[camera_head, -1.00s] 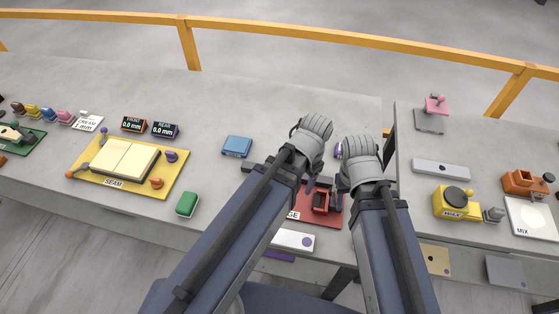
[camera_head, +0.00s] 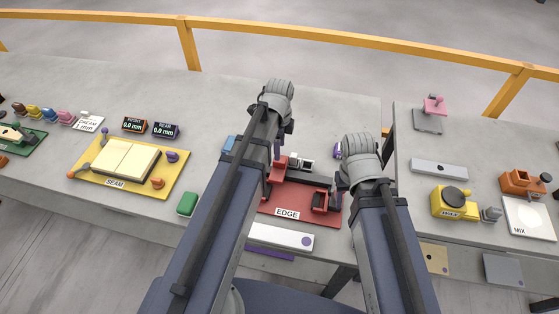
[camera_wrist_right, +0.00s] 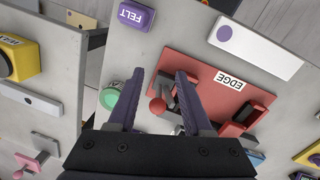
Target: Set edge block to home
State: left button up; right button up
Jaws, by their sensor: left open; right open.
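The red EDGE plate (camera_head: 270,206) lies near the front edge of the table, in the middle of the head view. A red block (camera_head: 320,202) with dark parts sits at its right side, and another red part (camera_head: 279,168) at its back left. I cannot tell which one is the edge block. The plate also shows in the right wrist view (camera_wrist_right: 205,65). My right gripper (camera_wrist_right: 157,76) is open above the plate's side, with a dark lever and red ball (camera_wrist_right: 157,105) seen between its fingers. My left gripper (camera_head: 277,145) is open near the back left, its fingertips partly hidden by its arm.
A white bar (camera_head: 281,237) lies in front of the plate. The yellow SEAM station (camera_head: 174,182) and a green block (camera_head: 187,204) are to the left. A blue block (camera_head: 229,144) is partly behind my left arm. A gap parts this table from the right one.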

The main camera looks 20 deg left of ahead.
aim_at(279, 166)
pick_arm(q)
notch_tip(279, 166, down, 7)
jog(key=b, duration=0.7)
jog(key=shift+f, duration=0.15)
pick_arm(e)
notch_tip(279, 166, down, 7)
jog(key=shift+f, duration=0.2)
pick_arm(q)
jog(key=shift+c, duration=0.4)
grip_shut()
